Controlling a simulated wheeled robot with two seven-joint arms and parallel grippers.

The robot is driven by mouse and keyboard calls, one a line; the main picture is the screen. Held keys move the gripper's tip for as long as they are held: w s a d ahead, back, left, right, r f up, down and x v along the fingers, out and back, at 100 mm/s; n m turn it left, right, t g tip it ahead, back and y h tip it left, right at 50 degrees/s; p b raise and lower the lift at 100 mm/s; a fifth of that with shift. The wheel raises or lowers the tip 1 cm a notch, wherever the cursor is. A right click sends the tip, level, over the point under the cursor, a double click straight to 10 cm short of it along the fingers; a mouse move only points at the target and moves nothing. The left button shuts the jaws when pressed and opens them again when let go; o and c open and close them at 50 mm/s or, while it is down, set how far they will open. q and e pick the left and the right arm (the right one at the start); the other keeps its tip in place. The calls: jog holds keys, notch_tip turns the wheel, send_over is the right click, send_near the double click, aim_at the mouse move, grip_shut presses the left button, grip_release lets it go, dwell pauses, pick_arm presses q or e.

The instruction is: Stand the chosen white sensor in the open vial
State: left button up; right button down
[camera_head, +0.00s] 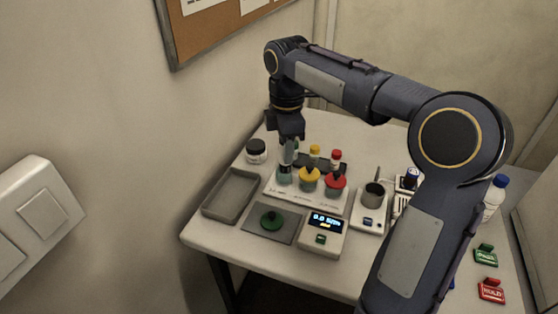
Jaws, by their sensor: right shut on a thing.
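My right gripper (288,139) is above the left position of a pale rack (308,198), pointing down. It is shut on a slim pale thing (288,153), seemingly the white sensor, mostly hidden by the fingers. Its lower end is at or just above the open vial (284,176), a small greenish vessel without a cap; I cannot tell whether it is inside. Beside it stand a yellow-topped vial (309,181) and a red-topped vial (335,182). A green cap (271,220) lies on a dark grey mat (254,228). My left gripper is not in view.
A grey tray (231,195) and a dark-lidded jar (256,151) are at the left. A display box (323,235) stands in front, a scale with a metal cup (374,195) to the right. Yellow and red caps show behind the rack. Green and red signs (491,290) lie at far right.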

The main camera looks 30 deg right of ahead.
jog(key=shift+w+d+f+p, duration=0.15)
jog(key=shift+w+d+f, duration=0.4)
jog(key=shift+w+f, duration=0.85)
jog(key=shift+w+d+f+p, duration=0.1)
jog(key=shift+w+d+f, duration=0.6)
jog(key=shift+f, duration=1.25)
jog(key=shift+w+d+f+p, duration=0.15)
jog(key=shift+w+d+f, duration=0.3)
jog(key=shift+w+f, duration=0.95)
jog(key=shift+s+f, duration=0.25)
jog(key=shift+f, duration=0.15)
jog(key=c, duration=1.1)
grip_release()
